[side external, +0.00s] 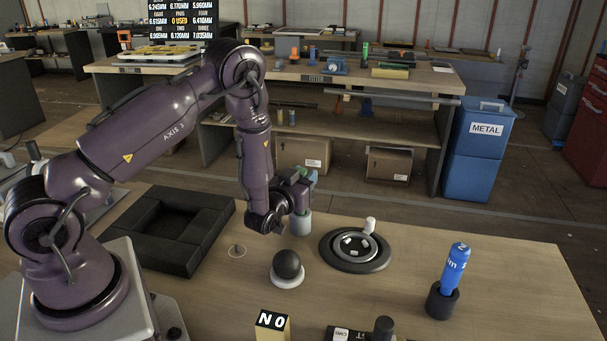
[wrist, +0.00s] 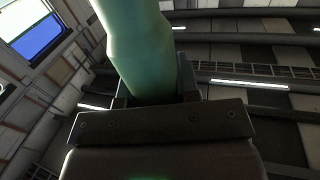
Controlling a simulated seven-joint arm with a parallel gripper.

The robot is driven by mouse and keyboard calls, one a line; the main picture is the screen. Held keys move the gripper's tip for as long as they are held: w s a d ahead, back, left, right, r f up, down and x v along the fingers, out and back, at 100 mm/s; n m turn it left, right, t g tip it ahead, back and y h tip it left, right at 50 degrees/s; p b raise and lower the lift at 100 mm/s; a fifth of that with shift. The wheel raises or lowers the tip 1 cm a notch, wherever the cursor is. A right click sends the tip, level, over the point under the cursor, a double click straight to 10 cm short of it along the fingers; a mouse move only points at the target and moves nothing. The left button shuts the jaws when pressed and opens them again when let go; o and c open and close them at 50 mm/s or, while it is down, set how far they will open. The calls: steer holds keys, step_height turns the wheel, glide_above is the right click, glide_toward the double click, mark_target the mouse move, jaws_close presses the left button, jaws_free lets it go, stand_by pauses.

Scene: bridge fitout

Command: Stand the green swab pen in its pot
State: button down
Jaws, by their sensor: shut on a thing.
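My gripper (side external: 301,183) is shut on the green swab pen, whose green body (wrist: 140,45) fills the upper middle of the wrist view between the fingers. In the side view only small green parts of the pen (side external: 304,172) show at the gripper; the rest is hidden by the jaws. A pale grey-blue cylinder (side external: 301,225), which looks like a pot, is directly below my gripper on the table. I cannot tell whether the pen's lower end is inside it or above it.
A blue pen (side external: 456,264) stands in a black pot (side external: 442,301) at right. A round black dial (side external: 355,262) with a white knob, a dark ball on a white base (side external: 287,268) and a black tray (side external: 145,245) are nearby.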

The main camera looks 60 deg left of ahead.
steer(key=shift+f, duration=0.5)
stand_by(0.3)
steer(key=c, duration=0.8)
jaws_free()
steer(key=shift+o, duration=0.2)
steer(key=v, duration=1.3)
steer(key=shift+w, duration=0.1)
